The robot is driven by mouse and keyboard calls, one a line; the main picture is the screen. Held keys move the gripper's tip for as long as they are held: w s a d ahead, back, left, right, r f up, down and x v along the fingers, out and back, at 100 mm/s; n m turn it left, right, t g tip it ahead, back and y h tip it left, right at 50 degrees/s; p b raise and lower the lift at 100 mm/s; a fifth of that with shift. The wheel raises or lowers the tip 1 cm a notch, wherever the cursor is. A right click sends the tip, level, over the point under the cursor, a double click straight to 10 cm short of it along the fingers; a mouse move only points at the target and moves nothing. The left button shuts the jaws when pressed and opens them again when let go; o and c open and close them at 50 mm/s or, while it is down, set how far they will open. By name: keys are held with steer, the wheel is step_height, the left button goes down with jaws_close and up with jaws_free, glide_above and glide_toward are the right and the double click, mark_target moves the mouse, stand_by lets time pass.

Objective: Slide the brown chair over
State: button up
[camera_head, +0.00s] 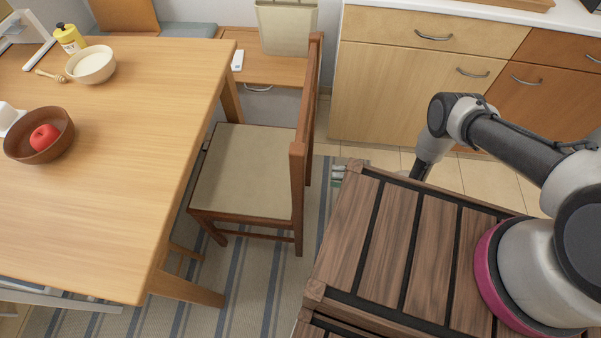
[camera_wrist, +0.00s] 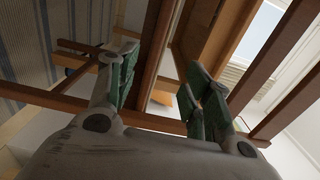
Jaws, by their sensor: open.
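The brown chair (camera_head: 243,178) has a beige seat and stands at the right side of the dining table. Its backrest (camera_head: 302,140) is on its right side, away from the table. My gripper (camera_head: 338,175) is low, just right of the backrest; only small green and white parts show past my wooden deck. In the wrist view my gripper (camera_wrist: 160,60) has its two green-padded fingers spread apart. Brown wooden bars, apparently of the chair (camera_wrist: 155,70), run between and beyond the fingers. I cannot tell whether a finger touches the wood.
A striped rug (camera_head: 262,265) lies under the chair. Wooden cabinets (camera_head: 390,90) stand behind. Tiled floor shows between cabinets and deck.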

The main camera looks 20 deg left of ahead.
steer(key=x, duration=1.4)
steer(key=shift+a, duration=0.4)
jaws_close()
